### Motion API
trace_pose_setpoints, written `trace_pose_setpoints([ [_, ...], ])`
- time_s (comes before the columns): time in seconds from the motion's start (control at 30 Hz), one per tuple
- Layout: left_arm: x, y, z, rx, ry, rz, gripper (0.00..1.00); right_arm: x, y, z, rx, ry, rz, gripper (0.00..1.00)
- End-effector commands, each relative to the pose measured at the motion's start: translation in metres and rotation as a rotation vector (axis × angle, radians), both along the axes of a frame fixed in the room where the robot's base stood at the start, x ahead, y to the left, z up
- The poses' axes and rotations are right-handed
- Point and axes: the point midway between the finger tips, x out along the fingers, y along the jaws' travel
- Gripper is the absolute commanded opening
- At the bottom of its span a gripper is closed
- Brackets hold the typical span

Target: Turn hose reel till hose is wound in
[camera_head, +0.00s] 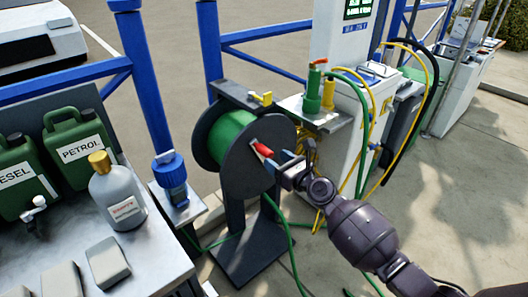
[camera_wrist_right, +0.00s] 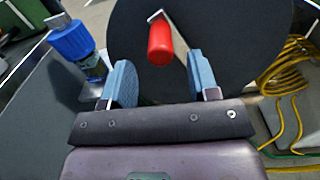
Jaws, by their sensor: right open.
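The hose reel (camera_head: 225,142) stands on a dark post and base plate, with green hose wound on its drum. Its dark side disc (camera_wrist_right: 215,30) faces me in the right wrist view. A red crank handle (camera_wrist_right: 160,42) sticks out from the disc; it also shows in the head view (camera_head: 264,150). My right gripper (camera_wrist_right: 162,85) is open, with its blue fingertips pointing at the disc. The red handle shows between the fingers, just beyond their tips; I cannot tell whether they touch it. Loose green hose (camera_head: 291,245) trails on the ground. My left gripper is not in view.
A workbench (camera_head: 75,255) at left holds green cans (camera_head: 83,140) and a grey bottle (camera_head: 118,195). A blue-capped fitting (camera_head: 170,175) stands beside the reel. A shelf with green and yellow nozzles (camera_head: 312,92) and a white dispenser are behind right. Open pavement lies at right.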

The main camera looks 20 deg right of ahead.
Motion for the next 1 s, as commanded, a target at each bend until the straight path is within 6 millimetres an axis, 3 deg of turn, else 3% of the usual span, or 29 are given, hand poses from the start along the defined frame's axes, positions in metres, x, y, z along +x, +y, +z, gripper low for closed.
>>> trace_pose_setpoints([
  [0.2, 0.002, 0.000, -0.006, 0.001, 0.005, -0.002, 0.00, 0.032, 0.012, -0.003, -0.001, 0.003, 0.000, 0.55],
  [0.4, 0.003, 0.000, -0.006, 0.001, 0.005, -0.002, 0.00, 0.050, 0.019, -0.002, -0.002, 0.002, 0.000, 0.55],
  [0.87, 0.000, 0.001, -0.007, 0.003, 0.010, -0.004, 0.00, 0.058, 0.021, 0.000, -0.002, -0.001, -0.001, 0.55],
  [1.0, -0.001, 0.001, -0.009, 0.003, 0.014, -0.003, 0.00, 0.058, 0.021, 0.000, -0.002, 0.000, -0.001, 0.33],
])
